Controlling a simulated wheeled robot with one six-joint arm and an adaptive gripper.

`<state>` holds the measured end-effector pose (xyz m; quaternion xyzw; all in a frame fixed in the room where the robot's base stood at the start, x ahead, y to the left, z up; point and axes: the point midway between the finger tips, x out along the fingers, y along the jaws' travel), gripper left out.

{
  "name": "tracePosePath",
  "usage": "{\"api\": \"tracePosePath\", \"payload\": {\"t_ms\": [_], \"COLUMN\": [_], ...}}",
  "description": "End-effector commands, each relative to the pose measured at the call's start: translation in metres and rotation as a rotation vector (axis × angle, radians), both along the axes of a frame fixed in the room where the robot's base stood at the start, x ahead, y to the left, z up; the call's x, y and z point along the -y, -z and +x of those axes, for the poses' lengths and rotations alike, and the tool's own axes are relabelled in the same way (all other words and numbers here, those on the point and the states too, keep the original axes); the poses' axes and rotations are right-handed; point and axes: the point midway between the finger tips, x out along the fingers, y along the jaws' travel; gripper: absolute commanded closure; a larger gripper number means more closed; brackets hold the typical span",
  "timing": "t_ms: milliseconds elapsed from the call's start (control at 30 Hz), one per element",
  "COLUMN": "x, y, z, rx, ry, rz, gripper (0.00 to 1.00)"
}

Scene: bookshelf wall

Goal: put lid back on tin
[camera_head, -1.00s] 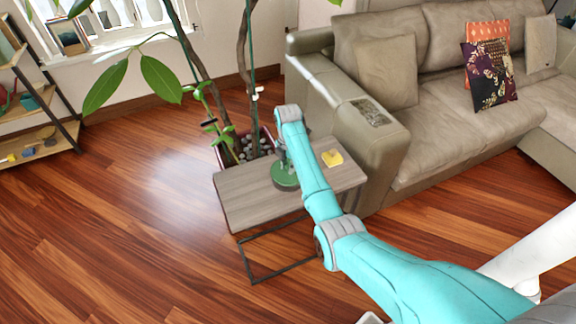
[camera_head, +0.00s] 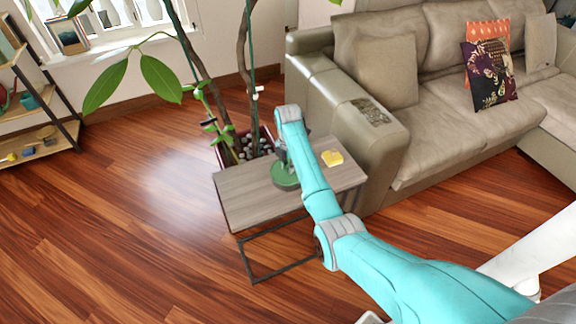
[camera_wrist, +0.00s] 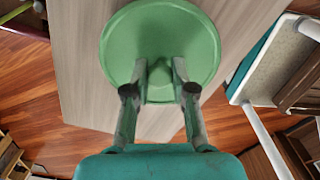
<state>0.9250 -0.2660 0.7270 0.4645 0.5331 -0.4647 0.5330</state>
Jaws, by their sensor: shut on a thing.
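The round green lid (camera_wrist: 158,28) fills the upper middle of the wrist view, seen from above. My gripper (camera_wrist: 160,78) is shut on the knob at the lid's centre, with one finger on each side. In the head view the green lid (camera_head: 284,181) shows low over the small side table, left of my forearm, with my gripper (camera_head: 281,153) just above it. The forearm covers part of this area. I cannot make out the tin apart from the lid, so I cannot tell whether the lid touches it.
The grey wooden side table (camera_head: 243,200) stands between a potted plant (camera_head: 245,145) and the sofa (camera_head: 440,125). A small yellow block (camera_head: 332,158) lies on the table, right of my arm. The tabletop's left part is bare. A shelf (camera_head: 45,140) stands far left.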

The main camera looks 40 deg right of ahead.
Motion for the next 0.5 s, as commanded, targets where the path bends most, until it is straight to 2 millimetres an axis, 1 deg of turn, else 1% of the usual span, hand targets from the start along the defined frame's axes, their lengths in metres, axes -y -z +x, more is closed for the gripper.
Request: {"api": "tracePosePath", "payload": {"t_ms": [200,233,267,300,333,500], "x": [0.0001,0.0001,0.0001,0.0001,0.0001,0.0001], "y": [-0.0002,-0.0002,-0.0002,-0.0002,-0.0002,-0.0002], "z": [0.0001,0.0001,0.0001,0.0001,0.0001,0.0001], "rx": [0.000,0.000,0.000,0.000,0.000,0.000], "ry": [0.000,0.000,0.000,0.000,0.000,0.000], "rz": [0.000,0.000,0.000,0.000,0.000,0.000], "gripper": [0.99,0.70,0.63,0.53,0.46,0.46]}}
